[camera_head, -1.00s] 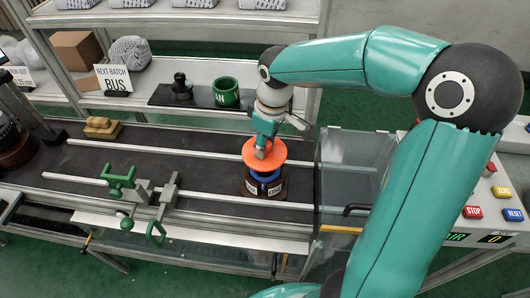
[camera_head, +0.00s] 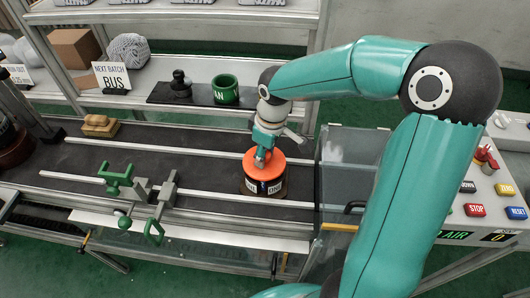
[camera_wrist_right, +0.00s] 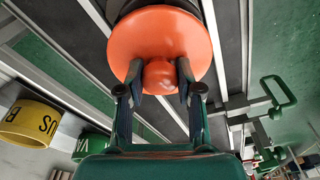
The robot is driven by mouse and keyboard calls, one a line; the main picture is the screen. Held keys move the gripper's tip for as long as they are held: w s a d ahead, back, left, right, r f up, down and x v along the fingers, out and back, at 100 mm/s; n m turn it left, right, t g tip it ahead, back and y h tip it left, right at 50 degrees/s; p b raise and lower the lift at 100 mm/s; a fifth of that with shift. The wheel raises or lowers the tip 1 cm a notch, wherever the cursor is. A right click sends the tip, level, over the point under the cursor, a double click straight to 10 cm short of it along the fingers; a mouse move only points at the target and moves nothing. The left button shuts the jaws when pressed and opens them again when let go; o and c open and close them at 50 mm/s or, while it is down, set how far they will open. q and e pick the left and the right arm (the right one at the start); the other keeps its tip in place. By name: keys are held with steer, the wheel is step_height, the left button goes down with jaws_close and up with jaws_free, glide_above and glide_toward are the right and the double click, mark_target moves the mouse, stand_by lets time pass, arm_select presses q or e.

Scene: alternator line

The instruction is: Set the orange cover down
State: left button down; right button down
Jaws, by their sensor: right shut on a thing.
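The orange cover (camera_head: 264,170) is a round disc with a small knob on top. It sits level at the top of a dark cylindrical housing (camera_head: 263,192) with white labels, on the conveyor; no gap shows between them. My right gripper (camera_head: 262,157) comes down from above, shut on the cover's knob. In the right wrist view the cover (camera_wrist_right: 160,35) fills the top middle, and the fingers of the right gripper (camera_wrist_right: 159,80) stand on both sides of the knob. The housing is mostly hidden there. My left gripper is not in view.
Green clamps (camera_head: 120,180) stand on the conveyor's near rail to the left. A tan block (camera_head: 100,126) lies at the far left. A clear panel (camera_head: 345,165) stands just right of the housing. A green cup (camera_head: 224,90) is on the shelf behind. A button panel (camera_head: 490,195) is at the right.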

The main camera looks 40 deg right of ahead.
mark_target(270, 157)
steer(key=c, duration=0.8)
jaws_free()
steer(key=shift+o, duration=0.2)
steer(key=shift+r, duration=0.1)
steer(key=shift+r+p, duration=0.25)
steer(key=shift+p, duration=0.1)
step_height(270, 157, up, 12)
steer(key=s, duration=0.1)
steer(key=shift+s+d+r+p, duration=0.2)
steer(key=shift+p, duration=0.25)
